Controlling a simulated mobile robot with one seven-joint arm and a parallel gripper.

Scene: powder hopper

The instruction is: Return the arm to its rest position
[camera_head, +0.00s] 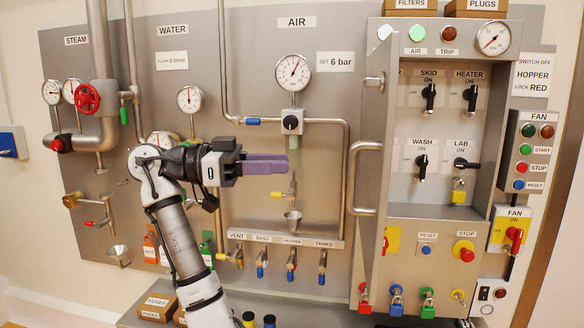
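My arm (178,240) rises from the bottom of the head view and bends at its elbow, left of the picture's middle. Its forearm points right. My gripper (266,164) has purple fingers that point right, in front of the panel below the air gauge. The fingers overlap from this side, so the gap between them cannot be judged. No object shows in them. The fingertips appear close to the sight glass and small tap under the air regulator (291,122), but the depth between them is unclear.
The grey panel (255,40) carries steam, water and air pipes and gauges. An open cabinet (440,200) with switches and a protruding door edge stands at right. Tap handles (291,262) hang below my gripper. Coloured padlocks (396,300) line the cabinet's bottom. Boxes (157,302) sit low near my arm.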

